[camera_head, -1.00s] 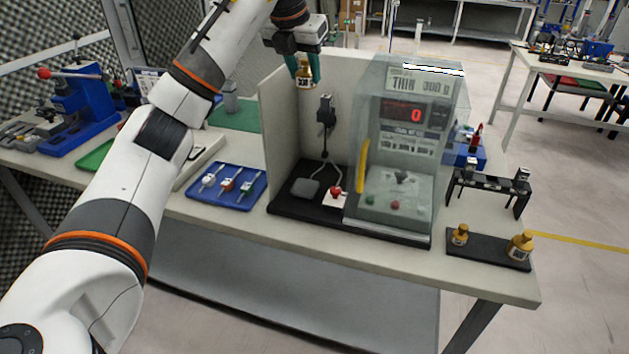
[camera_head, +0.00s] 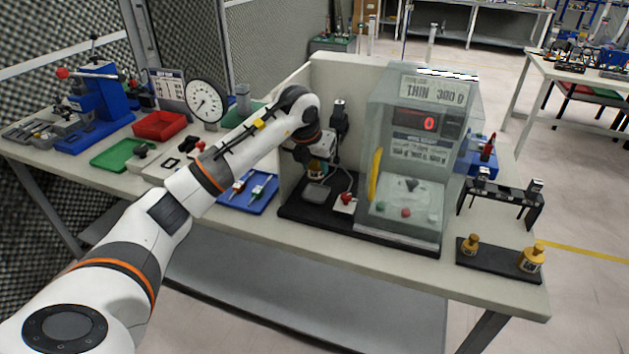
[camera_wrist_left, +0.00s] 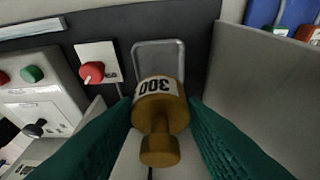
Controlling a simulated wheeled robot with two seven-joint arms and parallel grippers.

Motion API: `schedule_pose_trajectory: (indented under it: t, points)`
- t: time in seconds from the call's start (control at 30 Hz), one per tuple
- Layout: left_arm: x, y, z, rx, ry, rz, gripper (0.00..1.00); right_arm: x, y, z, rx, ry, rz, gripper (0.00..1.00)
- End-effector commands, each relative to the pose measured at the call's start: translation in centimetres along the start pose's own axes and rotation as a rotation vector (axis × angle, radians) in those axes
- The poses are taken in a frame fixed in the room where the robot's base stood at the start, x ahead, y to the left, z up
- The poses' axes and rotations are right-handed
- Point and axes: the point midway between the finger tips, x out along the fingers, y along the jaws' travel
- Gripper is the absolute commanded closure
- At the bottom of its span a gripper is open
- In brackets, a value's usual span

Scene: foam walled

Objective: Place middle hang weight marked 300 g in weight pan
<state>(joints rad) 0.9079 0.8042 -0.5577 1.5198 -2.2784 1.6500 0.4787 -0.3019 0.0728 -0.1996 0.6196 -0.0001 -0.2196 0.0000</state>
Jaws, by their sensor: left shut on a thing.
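The brass hang weight (camera_wrist_left: 158,112) shows its 300 label in the left wrist view, between the two green fingers of my left gripper (camera_wrist_left: 162,128). My left gripper (camera_head: 318,170) is shut on it. In the head view my arm partly hides gripper and weight. The grey square weight pan (camera_head: 315,193) lies on the black base just below them. In the left wrist view the pan (camera_wrist_left: 158,54) is just beyond the weight, which overlaps its near edge. I cannot tell whether weight and pan touch. My right gripper is not in view.
A beige partition (camera_head: 297,130) stands close left of the pan. Two brass weights (camera_head: 470,244) (camera_head: 531,258) stand on a black holder. A blue tray (camera_head: 248,195) lies left.

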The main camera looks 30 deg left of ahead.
Motion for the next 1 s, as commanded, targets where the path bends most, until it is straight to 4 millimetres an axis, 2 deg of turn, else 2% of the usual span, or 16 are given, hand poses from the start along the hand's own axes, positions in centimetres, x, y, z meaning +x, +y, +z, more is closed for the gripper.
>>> schedule_pose_trajectory:
  t: [0.27, 0.5, 0.83, 0.87, 1.0]
  points:
    - [2.1, 0.0, 0.8, 0.000, 0.002, 0.001, 0.99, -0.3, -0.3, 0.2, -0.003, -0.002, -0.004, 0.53]
    - [5.1, 0.0, 2.1, 0.000, 0.001, 0.001, 0.99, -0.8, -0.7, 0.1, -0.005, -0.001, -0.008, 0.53]
    - [5.6, 0.0, 2.3, 0.000, 0.003, 0.000, 0.99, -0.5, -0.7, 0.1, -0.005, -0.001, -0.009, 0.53]
    - [5.7, 0.0, 2.3, 0.001, 0.001, 0.000, 0.61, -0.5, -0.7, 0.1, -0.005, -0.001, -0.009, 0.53]
    - [5.6, 0.0, 2.3, 0.001, 0.001, 0.000, 0.41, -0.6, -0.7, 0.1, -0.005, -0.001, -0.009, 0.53]
